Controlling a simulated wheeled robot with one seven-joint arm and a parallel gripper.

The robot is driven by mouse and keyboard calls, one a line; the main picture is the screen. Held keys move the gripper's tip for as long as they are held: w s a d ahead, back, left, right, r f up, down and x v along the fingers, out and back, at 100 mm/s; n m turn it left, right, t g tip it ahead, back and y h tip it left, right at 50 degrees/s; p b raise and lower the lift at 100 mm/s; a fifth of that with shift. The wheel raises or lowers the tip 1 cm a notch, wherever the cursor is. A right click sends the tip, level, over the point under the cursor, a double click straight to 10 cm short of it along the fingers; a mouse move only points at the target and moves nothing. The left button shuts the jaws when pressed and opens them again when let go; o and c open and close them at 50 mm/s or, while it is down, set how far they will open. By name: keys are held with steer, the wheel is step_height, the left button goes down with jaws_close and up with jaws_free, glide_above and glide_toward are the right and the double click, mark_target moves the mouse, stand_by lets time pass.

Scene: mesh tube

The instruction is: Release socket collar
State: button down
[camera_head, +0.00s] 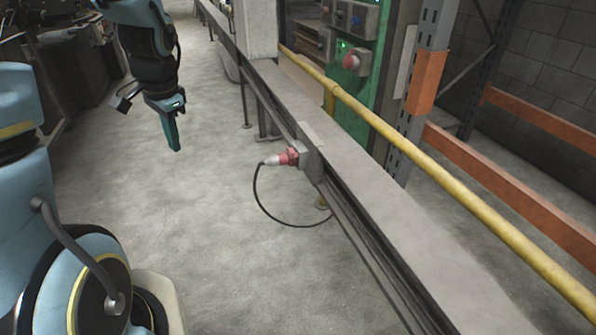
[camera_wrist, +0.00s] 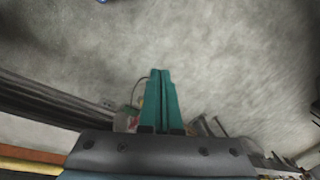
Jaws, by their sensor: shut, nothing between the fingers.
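A red and white plug with its collar (camera_head: 287,157) sits in a grey socket box (camera_head: 309,160) on the side of a long grey rail. A black cable (camera_head: 259,201) loops down from the plug and back under the rail. My gripper (camera_head: 175,148) hangs in the air to the left of the plug, well apart from it, with its teal fingers pointing down. In the wrist view the fingers (camera_wrist: 160,72) lie together with nothing between them. Behind them a bit of red and the cable (camera_wrist: 136,88) show, mostly hidden by the fingers and the gripper body.
The long grey rail (camera_head: 400,230) runs from the back to the front right. A yellow pipe (camera_head: 440,180) runs alongside it. A green control panel (camera_head: 372,65) and orange rack beams (camera_head: 510,185) stand beyond. The concrete floor (camera_head: 215,240) left of the rail is clear.

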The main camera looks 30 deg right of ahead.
steer(key=w+d+f+m+t+b, duration=0.1)
steer(key=w+d+f+m+b, duration=0.35)
steer(key=d+f+m, duration=0.75)
steer(key=m+t+h+b, duration=0.1)
steer(key=m+t+b, duration=0.35)
steer(key=m, duration=0.75)
glide_toward(295, 156)
steer(key=s+f+g+b, duration=0.2)
steer(key=s, duration=0.1)
steer(key=shift+s+a+f+m, duration=0.1)
steer(key=shift+s+f+m, duration=0.05)
steer(key=shift+m, duration=0.15)
steer(key=w+f, duration=0.6)
steer(key=shift+w+d+f+p, duration=0.25)
steer(key=shift+w+d+p, duration=0.1)
steer(key=shift+w+d+r, duration=0.1)
steer(key=shift+w+r, duration=0.35)
steer(key=shift+r, duration=0.05)
steer(key=shift+r+p, duration=0.1)
steer(key=shift+p, duration=0.3)
